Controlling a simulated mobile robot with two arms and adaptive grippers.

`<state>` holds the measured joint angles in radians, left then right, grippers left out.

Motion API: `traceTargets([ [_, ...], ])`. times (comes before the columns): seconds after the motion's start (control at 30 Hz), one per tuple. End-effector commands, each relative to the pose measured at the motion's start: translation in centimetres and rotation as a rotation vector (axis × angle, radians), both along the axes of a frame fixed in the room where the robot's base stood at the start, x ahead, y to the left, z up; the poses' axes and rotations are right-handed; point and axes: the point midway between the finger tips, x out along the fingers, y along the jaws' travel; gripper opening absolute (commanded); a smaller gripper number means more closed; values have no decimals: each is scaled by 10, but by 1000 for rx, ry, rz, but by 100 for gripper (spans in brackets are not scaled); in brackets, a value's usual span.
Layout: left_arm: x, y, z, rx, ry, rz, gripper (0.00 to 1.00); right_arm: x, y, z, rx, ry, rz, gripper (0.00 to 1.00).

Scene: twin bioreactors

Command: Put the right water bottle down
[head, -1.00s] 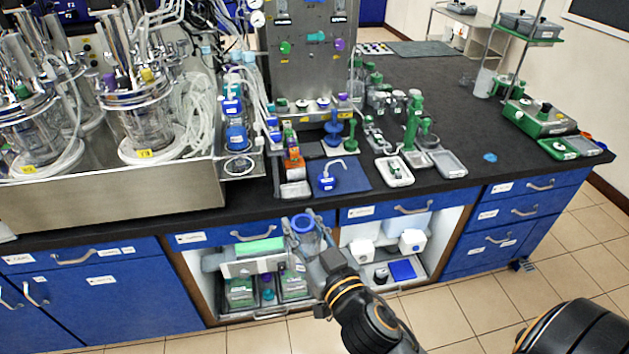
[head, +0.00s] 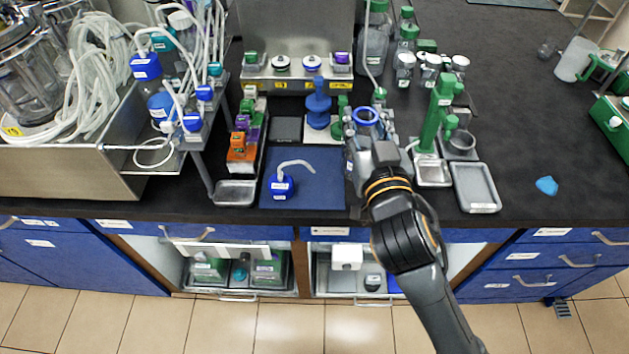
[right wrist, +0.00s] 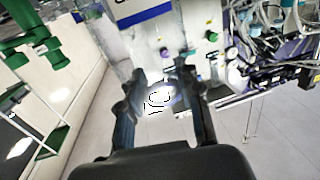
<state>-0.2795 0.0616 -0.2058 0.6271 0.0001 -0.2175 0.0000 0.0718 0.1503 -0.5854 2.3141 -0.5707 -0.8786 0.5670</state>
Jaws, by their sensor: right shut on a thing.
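My right gripper (head: 368,138) is shut on the right water bottle, whose open blue-rimmed neck (head: 366,115) shows in the head view. The bottle is over the bench, just right of the blue mat (head: 322,190). My gripper and wrist hide most of its body, so I cannot tell whether its base touches the bench. A blue cap with a bent white tube (head: 280,186) sits on the mat's left part. In the right wrist view the fingers (right wrist: 160,95) stand either side of something clear and glaring. My left gripper is not in view.
A grey tray (head: 474,187) lies to the right. A rack with orange and purple parts (head: 243,145) stands left of the mat. Bench is bare around the blue scrap (head: 546,186).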

Motion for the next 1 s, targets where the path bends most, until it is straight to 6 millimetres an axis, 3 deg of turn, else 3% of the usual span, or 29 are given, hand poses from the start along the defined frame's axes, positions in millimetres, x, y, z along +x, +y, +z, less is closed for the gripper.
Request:
traceTargets([
  [0.03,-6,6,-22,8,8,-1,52,2,23,-1,7,-13,44,0],
  [0.2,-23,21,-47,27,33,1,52,-2,81,14,4,-10,168,0],
  [0.37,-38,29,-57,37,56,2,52,-9,109,22,3,-6,234,0],
  [0.47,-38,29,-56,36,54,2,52,-1,110,20,-2,-3,245,0],
  [0.77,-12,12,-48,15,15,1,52,63,81,-11,-5,0,242,0],
  [1.0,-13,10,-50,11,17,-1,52,99,66,-53,1,0,244,0],
])
